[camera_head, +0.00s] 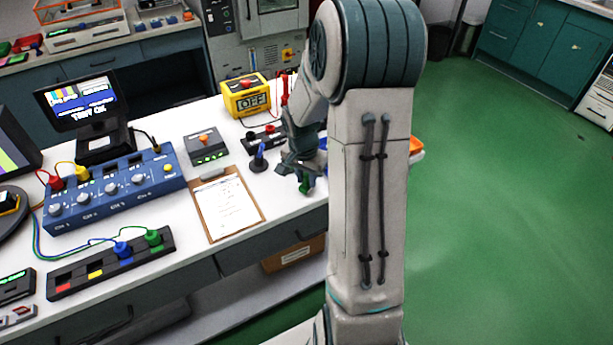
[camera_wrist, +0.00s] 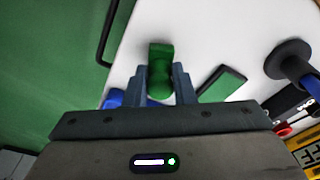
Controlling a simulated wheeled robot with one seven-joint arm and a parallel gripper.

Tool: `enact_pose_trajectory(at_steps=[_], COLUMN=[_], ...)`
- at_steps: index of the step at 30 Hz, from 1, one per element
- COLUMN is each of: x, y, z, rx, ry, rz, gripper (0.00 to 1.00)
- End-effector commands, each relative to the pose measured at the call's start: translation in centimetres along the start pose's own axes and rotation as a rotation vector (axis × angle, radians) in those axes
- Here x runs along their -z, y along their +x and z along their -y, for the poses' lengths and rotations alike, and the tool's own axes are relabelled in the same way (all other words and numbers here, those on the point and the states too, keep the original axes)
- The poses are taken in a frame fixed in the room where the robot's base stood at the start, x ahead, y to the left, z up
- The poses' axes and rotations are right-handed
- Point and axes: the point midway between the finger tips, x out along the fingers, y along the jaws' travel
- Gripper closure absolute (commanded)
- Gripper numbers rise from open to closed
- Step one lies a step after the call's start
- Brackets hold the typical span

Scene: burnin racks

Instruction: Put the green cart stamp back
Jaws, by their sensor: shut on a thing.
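The green cart stamp (camera_wrist: 160,66) is between the two fingers of my gripper (camera_wrist: 161,84) in the wrist view. My gripper is shut on it. In the head view a bit of green stamp (camera_head: 307,184) shows below my gripper (camera_head: 300,174), over the bench near its front edge. A flat dark piece with a green top (camera_wrist: 222,86) lies on the white bench just right of the stamp in the wrist view. Whether the stamp touches the bench is not clear.
A blue-handled stamp on a dark round base (camera_head: 260,160) stands close by, left of my gripper. A clipboard (camera_head: 227,207), a grey box with an orange button (camera_head: 208,147) and a yellow OFF box (camera_head: 246,96) are near. Green floor lies beyond the bench (camera_wrist: 125,80).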

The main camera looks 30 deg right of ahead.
Motion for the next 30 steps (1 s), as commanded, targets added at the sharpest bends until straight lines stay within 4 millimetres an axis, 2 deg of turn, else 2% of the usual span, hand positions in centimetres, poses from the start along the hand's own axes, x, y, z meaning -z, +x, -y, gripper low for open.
enact_pose_trajectory(at_steps=[5,6,7,8,16,20,23,30], x=[-0.1,0.0,0.0,0.0,0.0,0.1,0.1,0.1], y=[0.5,0.3,0.3,0.3,0.2,-0.5,-2.0,-7.3], z=[0.0,0.0,0.0,0.0,0.0,0.0,0.0,0.1], rx=[0.000,0.000,0.000,0.000,0.000,0.001,0.002,0.003], ry=[-0.001,-0.001,-0.001,-0.001,0.000,0.000,0.000,-0.001], rz=[0.000,0.000,0.000,0.000,0.000,-0.002,-0.005,-0.006], gripper=[0.91,0.66,0.57,0.55,0.55,0.55,0.55,0.55])
